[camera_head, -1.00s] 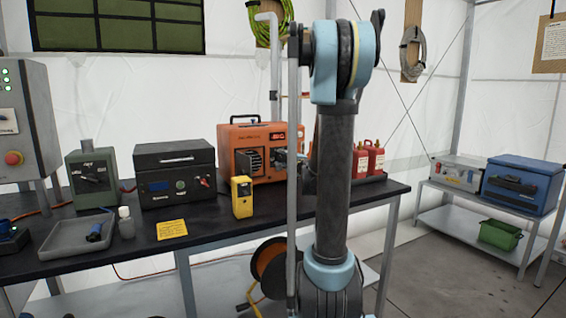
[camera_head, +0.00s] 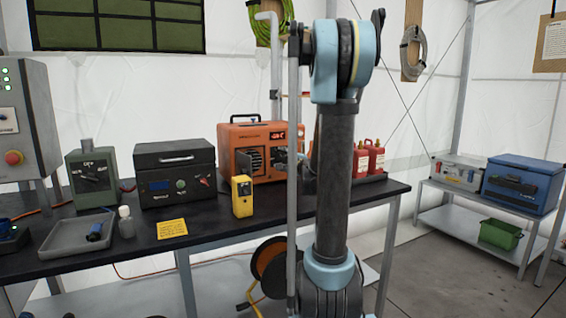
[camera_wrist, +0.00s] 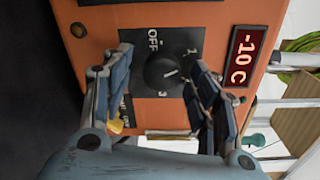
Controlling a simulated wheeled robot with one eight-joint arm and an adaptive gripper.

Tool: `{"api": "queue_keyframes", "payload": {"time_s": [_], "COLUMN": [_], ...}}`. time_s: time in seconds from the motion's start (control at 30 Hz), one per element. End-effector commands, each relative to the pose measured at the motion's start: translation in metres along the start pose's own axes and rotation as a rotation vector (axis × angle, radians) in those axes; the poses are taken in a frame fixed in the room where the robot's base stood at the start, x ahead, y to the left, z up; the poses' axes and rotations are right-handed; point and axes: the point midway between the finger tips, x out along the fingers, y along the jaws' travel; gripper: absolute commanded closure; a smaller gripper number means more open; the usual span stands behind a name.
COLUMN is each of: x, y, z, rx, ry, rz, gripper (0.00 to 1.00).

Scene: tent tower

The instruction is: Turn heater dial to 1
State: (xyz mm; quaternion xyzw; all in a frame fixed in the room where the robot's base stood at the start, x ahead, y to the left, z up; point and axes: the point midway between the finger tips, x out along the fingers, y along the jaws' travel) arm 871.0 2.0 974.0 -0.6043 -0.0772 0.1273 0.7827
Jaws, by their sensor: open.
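The orange heater (camera_head: 240,134) stands at the back of the dark bench, partly behind my arm. In the wrist view its orange front (camera_wrist: 240,14) fills much of the picture. The black round heater dial (camera_wrist: 163,74) sits on a dark plate with labels OFF, 1 and 3 showing around it. I cannot tell for sure which mark the dial points at. A red display (camera_wrist: 242,56) reads -10 C. My gripper (camera_wrist: 157,60) is open, with one finger on each side of the dial; contact cannot be told. In the head view it is mostly hidden behind my arm.
A yellow handheld device (camera_head: 242,197) stands in front of the heater. A black case (camera_head: 175,158) is left of it, and red canisters (camera_head: 370,158) are right. A yellow note (camera_head: 172,228) lies near the front edge.

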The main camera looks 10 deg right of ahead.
Motion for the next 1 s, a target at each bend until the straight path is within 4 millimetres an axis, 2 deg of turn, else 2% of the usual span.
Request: {"api": "queue_keyframes", "payload": {"time_s": [0.17,0.7,1.0], "x": [-0.009,-0.087,-0.114], "y": [-0.001,0.001,0.002], "z": [-0.001,-0.001,-0.001], "rx": [0.0,0.0,0.0], "ry": [0.002,0.003,0.002], "rz": [-0.001,0.0,0.001], "gripper": [0.46,0.46,0.46]}}
